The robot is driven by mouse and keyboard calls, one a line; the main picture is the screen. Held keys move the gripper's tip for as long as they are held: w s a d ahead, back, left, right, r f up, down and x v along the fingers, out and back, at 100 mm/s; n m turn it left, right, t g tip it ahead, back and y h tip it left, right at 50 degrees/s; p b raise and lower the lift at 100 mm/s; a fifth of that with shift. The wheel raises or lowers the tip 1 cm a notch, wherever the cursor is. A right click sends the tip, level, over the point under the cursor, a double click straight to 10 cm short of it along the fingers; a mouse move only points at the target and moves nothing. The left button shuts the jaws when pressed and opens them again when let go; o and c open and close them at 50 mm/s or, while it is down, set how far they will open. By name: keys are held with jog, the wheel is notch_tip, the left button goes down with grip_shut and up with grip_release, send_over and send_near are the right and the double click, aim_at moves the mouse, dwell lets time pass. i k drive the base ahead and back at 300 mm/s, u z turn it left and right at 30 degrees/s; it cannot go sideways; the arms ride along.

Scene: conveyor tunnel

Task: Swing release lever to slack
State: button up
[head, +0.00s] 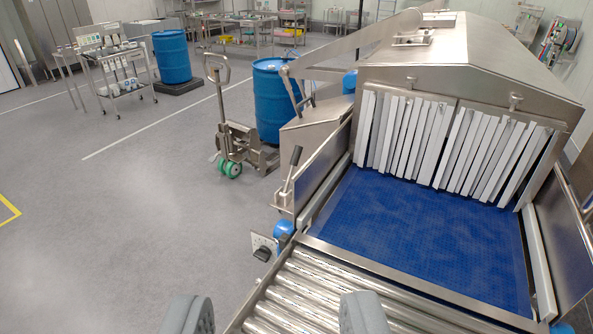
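A lever with a black grip (295,157), which looks like the release lever, stands on the left side of the conveyor frame. It is tilted slightly from upright, grip end up. Any slack marking is too small to read. My gripper (276,314) shows at the bottom edge with two grey fingertips set wide apart and nothing between them. It is nearer to me than the lever and lower in the picture, apart from it.
A roller section (310,290) leads to the blue belt (410,225) and the tunnel's white strip curtain (400,130). A black knob (262,254) sits below the lever. A pallet jack (232,140) and blue drum (275,100) stand behind. Floor at left is clear.

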aim_at(298, 151)
jog(key=u, duration=0.45)
jog(key=i, duration=1.25)
jog(key=z, duration=0.75)
